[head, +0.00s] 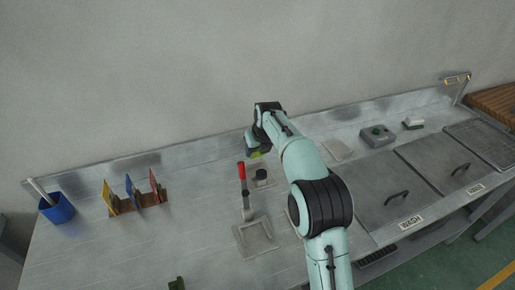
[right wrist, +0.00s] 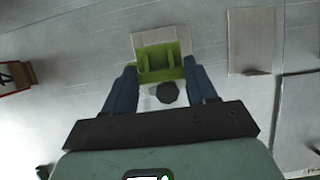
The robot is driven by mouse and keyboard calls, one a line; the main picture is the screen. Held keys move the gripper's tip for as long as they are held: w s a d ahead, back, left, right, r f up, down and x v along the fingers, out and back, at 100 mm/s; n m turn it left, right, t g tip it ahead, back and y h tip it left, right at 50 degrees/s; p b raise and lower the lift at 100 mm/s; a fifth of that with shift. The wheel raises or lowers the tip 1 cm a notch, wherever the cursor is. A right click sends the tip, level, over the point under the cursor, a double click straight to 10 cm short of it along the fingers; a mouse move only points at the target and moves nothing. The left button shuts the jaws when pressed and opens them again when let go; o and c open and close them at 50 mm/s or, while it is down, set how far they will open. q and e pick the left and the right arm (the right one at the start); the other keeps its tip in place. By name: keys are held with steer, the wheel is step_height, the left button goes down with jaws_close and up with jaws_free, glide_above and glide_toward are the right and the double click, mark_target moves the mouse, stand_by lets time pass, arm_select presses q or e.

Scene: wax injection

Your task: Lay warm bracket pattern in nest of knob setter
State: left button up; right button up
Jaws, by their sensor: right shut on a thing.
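My right gripper (head: 255,149) is over the back of the bench, shut on a lime-green bracket pattern (right wrist: 159,63). In the right wrist view the pattern spans between the blue fingertips, with upright ribs on it. Only a sliver of it shows in the head view (head: 256,155). A small stand with a black round knob (head: 262,176) is just in front of the gripper; the knob also shows between the fingers in the right wrist view (right wrist: 167,93). A red-handled lever (head: 242,172) rises beside it. I cannot tell which parts form the knob setter, and its nest is not clear. My left gripper is not in view.
A grey plate (head: 255,240) lies in front of the lever. Left are a blue cup (head: 57,209) and a rack of coloured cards (head: 135,199). Right are a button box (head: 377,136) and lidded wells (head: 408,189). Bench between rack and lever is clear.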

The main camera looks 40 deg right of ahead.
steer(key=shift+f+b, duration=1.3)
steer(key=shift+f, duration=1.55)
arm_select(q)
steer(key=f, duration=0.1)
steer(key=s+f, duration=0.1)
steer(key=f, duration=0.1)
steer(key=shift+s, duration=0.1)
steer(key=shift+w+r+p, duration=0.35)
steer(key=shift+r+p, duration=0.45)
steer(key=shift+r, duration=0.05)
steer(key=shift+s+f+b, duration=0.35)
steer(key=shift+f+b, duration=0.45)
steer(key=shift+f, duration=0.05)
arm_select(e)
steer(key=shift+f, duration=2.1)
steer(key=o, duration=1.1)
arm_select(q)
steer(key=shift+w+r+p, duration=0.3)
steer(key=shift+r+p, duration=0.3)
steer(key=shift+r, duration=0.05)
arm_select(e)
steer(key=v, duration=1.3)
steer(key=shift+r, duration=0.2)
steer(key=shift+f, duration=0.1)
